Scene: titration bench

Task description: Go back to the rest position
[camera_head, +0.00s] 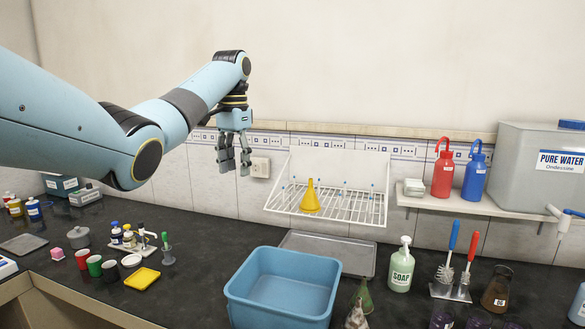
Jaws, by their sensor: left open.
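My left gripper (233,160) hangs in the air at the end of my left arm, which comes in from the left. Its fingers point down and are apart, with nothing between them. It is in front of the wall, to the left of the drying rack (330,215) and above the dark bench top (215,240). It touches nothing that I can see. My right gripper is not in view.
A blue basin (240,304) stands at the front middle. A yellow funnel (310,198) sits on the rack. A soap bottle (401,268), brushes (449,258) and a water tank (530,165) are at the right. Small cups and bottles (95,265) crowd the left.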

